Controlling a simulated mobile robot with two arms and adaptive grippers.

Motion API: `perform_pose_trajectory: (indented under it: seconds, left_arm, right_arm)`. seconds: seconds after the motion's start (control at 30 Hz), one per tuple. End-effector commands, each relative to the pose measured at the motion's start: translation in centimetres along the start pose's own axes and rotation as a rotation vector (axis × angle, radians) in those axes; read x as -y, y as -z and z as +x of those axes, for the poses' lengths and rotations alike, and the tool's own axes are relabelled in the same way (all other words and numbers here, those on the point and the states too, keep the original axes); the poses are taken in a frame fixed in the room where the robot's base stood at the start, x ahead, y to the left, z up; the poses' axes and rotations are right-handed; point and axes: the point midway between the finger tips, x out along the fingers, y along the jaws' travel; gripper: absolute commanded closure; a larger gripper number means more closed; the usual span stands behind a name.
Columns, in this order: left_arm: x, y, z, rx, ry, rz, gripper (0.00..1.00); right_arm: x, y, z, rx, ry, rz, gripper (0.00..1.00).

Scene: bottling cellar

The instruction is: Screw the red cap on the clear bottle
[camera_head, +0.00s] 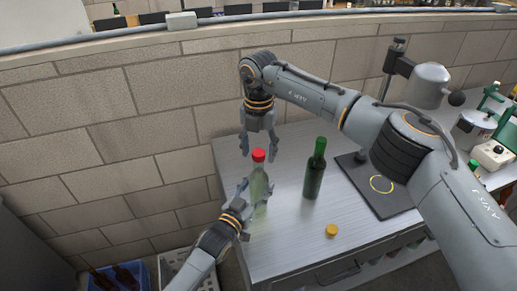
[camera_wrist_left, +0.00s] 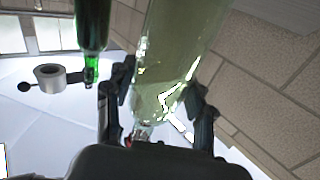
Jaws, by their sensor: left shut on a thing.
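The clear bottle (camera_head: 259,188) stands upright near the table's left side. The red cap (camera_head: 259,155) sits at the top of its neck; I cannot tell how tightly it is seated. My left gripper (camera_head: 247,208) is shut on the bottle's body from the left. In the left wrist view the clear bottle (camera_wrist_left: 178,55) is between the fingers of my left gripper (camera_wrist_left: 160,100). My right gripper (camera_head: 260,149) points down over the bottle. Its fingers are apart, one on each side of the red cap, with visible gaps to it.
A dark green bottle (camera_head: 315,172) stands right of the clear bottle, and a gold cap (camera_head: 332,230) lies in front of it. A dark plate (camera_head: 360,170) with a yellow ring is farther right. The grey table (camera_head: 290,250) is clear at the front. A brick wall (camera_head: 150,140) rises behind.

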Motion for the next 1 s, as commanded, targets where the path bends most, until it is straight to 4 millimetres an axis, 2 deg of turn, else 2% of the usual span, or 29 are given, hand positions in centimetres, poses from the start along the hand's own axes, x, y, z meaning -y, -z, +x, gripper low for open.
perform_pose_trajectory:
  seconds: [0.23,0.37,0.47,0.8,1.0]
  left_arm:
    - [0.0,0.0,0.0,0.001,0.0,-0.002,1.0]
    - [0.0,0.0,0.0,0.001,0.0,-0.002,1.0]
    - [0.0,0.0,0.0,0.001,0.0,-0.003,1.0]
    - [0.0,-0.1,0.0,0.001,0.0,-0.003,1.0]
    - [0.0,-0.1,0.0,0.001,0.0,-0.003,1.0]
  right_arm:
    - [0.0,0.0,0.0,-0.001,0.001,-0.001,0.43]
    - [0.0,0.0,-0.8,0.0,0.001,-0.001,0.43]
    - [-0.1,-0.1,-2.4,0.001,-0.002,-0.001,0.43]
    - [-0.1,0.0,-9.4,0.001,-0.001,-0.002,0.43]
    - [-0.1,-0.1,-11.6,0.001,0.0,0.0,0.43]
